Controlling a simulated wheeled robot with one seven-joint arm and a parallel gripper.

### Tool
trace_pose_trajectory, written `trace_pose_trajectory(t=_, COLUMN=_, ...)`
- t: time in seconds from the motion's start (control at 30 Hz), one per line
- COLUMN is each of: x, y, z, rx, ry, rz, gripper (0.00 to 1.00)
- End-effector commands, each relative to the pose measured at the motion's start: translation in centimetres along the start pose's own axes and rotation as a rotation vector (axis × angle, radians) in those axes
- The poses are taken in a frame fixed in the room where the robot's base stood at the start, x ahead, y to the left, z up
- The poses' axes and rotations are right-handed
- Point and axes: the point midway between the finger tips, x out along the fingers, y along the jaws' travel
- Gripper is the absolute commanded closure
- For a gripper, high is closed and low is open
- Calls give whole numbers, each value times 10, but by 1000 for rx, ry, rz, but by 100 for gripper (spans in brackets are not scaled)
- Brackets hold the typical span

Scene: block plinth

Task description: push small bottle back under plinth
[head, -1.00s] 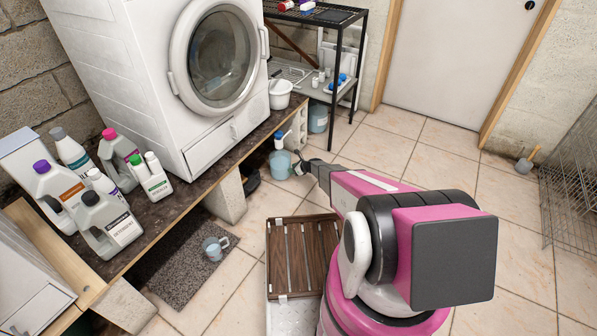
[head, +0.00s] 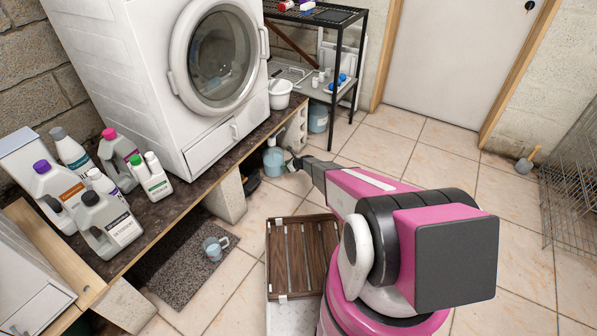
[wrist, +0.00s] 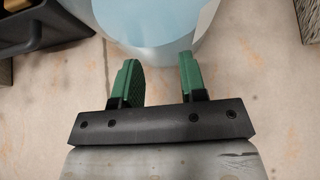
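The small bottle (head: 273,162), pale blue and upright, stands on the tiled floor at the edge of the block plinth (head: 229,194), near the gap below the dark top. My gripper (head: 293,163) is low at the bottle's right side in the head view. In the wrist view, the green fingers of my gripper (wrist: 159,65) are apart with nothing between them. The rounded pale blue bottle (wrist: 150,22) lies just beyond the fingertips; I cannot tell whether they touch. Its top is outside the wrist view.
A dark container (wrist: 45,28) sits left of the bottle in the wrist view. A mug (head: 214,248) stands on a grey mat (head: 186,281). A slatted wooden board (head: 303,255) is near my base.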

Motion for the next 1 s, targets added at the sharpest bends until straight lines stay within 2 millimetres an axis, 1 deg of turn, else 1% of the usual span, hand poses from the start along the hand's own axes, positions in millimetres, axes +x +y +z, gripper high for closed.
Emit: trace_pose_trajectory(t=1.0, x=44, y=0, z=30, rx=0, ry=0, rz=1, gripper=62)
